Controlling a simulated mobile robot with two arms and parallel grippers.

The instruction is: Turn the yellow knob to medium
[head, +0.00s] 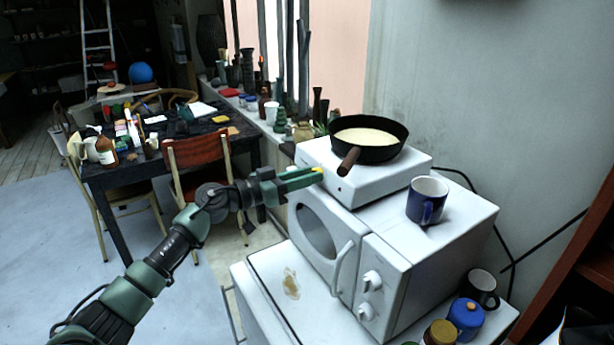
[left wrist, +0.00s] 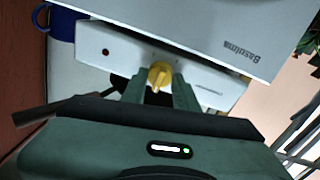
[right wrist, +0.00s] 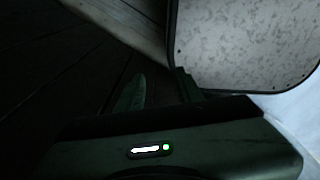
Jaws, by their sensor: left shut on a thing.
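The yellow knob (head: 319,170) is on the front of a white hot plate (head: 392,184) that stands on a white microwave. In the left wrist view the yellow knob (left wrist: 159,75) sits between the two green fingers of my left gripper (left wrist: 158,84). My left gripper (head: 306,176) comes in from the left and is shut on the knob, hiding much of it in the head view. The knob's setting marks are too small to read. My right gripper (right wrist: 160,88) shows only in the right wrist view, with its fingers apart and nothing between them.
A black pan (head: 390,152) with pale contents stands on the hot plate, its brown handle (head: 348,161) reaching towards the front. A dark blue mug (head: 427,200) stands on the microwave (head: 410,262). A cluttered dark table (head: 127,174) and a chair are behind my left arm.

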